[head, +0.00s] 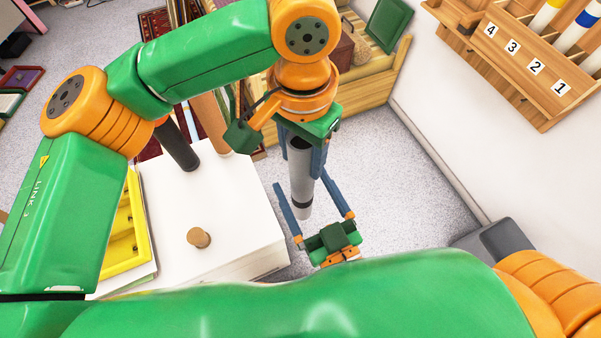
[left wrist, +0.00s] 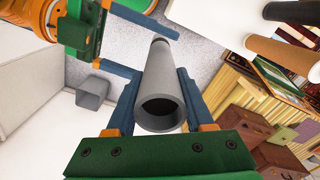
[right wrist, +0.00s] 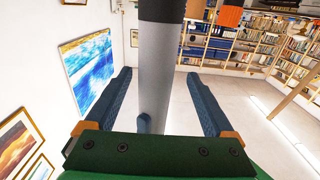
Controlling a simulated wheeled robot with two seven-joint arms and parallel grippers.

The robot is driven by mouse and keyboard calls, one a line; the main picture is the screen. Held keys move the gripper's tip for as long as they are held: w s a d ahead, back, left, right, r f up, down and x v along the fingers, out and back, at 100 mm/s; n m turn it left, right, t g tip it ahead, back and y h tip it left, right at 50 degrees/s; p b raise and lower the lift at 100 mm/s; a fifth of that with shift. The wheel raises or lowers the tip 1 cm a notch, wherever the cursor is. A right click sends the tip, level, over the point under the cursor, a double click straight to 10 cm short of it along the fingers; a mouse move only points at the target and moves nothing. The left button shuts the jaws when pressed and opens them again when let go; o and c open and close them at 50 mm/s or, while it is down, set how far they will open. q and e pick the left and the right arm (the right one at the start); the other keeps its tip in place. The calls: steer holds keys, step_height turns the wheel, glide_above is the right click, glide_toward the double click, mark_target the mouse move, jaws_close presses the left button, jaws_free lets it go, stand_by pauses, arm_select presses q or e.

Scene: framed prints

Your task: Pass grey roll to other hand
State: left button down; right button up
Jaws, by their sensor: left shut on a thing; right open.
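The grey roll (head: 302,178) is a hollow tube with a dark band near its lower end. My left gripper (head: 306,160) is shut on its upper part and holds it roughly upright, clear of the white table. In the left wrist view the roll's open end (left wrist: 161,112) faces the camera between the blue fingers. My right gripper (head: 301,183) is open below, its fingers spread on either side of the roll's lower part. In the right wrist view the roll (right wrist: 156,75) stands between the open fingers, with a gap on both sides.
The white table (head: 235,205) carries a wooden peg (head: 199,238), a dark roll (head: 177,146) and a brown roll (head: 211,122). A yellow tray (head: 138,228) lies at its left. A numbered wooden rack (head: 530,65) hangs on the right wall. A grey bin (head: 492,240) stands below.

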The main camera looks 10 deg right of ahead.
steer(key=shift+x, duration=1.15)
steer(key=c, duration=1.3)
arm_select(q)
steer(key=shift+c, duration=1)
jaws_free()
arm_select(e)
steer(key=shift+s, duration=0.1)
jaws_close()
